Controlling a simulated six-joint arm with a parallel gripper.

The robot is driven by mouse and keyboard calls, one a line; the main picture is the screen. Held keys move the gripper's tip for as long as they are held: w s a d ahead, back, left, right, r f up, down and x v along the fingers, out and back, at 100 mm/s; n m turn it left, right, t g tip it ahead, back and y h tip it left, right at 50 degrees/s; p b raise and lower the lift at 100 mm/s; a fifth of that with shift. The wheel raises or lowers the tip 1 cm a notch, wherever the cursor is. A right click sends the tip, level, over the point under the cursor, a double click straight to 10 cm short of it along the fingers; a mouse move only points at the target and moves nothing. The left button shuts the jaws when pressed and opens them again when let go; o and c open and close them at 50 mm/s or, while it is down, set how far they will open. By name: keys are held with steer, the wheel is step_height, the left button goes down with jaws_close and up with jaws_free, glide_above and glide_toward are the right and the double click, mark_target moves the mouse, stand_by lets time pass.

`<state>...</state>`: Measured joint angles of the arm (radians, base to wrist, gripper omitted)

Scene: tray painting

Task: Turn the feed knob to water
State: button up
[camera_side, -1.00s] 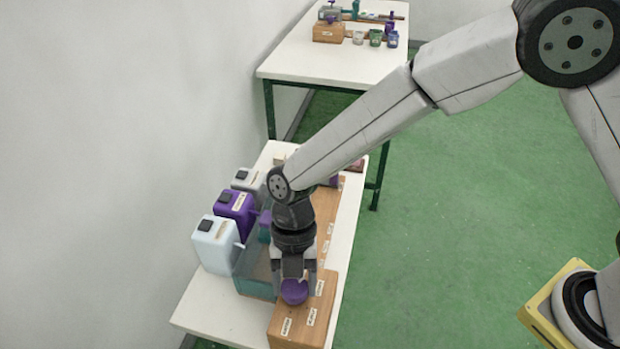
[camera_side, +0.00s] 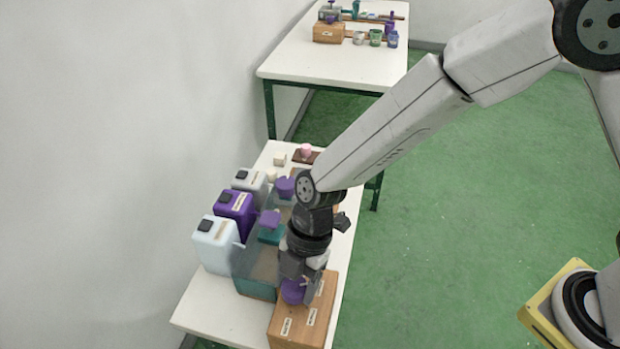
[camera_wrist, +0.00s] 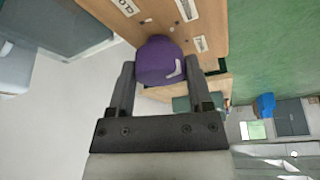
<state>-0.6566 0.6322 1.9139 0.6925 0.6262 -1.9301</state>
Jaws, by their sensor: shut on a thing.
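The purple feed knob (camera_side: 292,291) stands on top of a wooden box (camera_side: 290,325) at the near end of the white table. My gripper (camera_side: 298,290) reaches down from above and is shut on the knob, with a finger on either side. In the wrist view, the knob (camera_wrist: 160,62) sits between my two fingers (camera_wrist: 160,85) and shows a pale mark on its top.
White, purple and grey jugs (camera_side: 236,209) line the table's left side. A clear-walled tank (camera_side: 256,285) stands between them and my arm. A pink-topped item (camera_side: 305,151) is at the table's far end. A second table (camera_side: 345,60) stands behind.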

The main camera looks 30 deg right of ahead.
steer(key=m+t, duration=0.1)
steer(key=m, duration=0.2)
steer(key=m+t, duration=0.1)
steer(key=m, duration=0.2)
steer(key=shift+s+t, duration=0.15)
steer(key=shift+t, duration=0.15)
steer(key=shift+m+t, duration=0.6)
steer(key=shift+m, duration=1.2)
steer(key=shift+m+t, duration=0.5)
steer(key=shift+m, duration=0.8)
steer(key=o, duration=1.3)
steer(key=shift+r, duration=0.1)
steer(key=shift+v, duration=3.85)
steer(key=shift+a, duration=0.15)
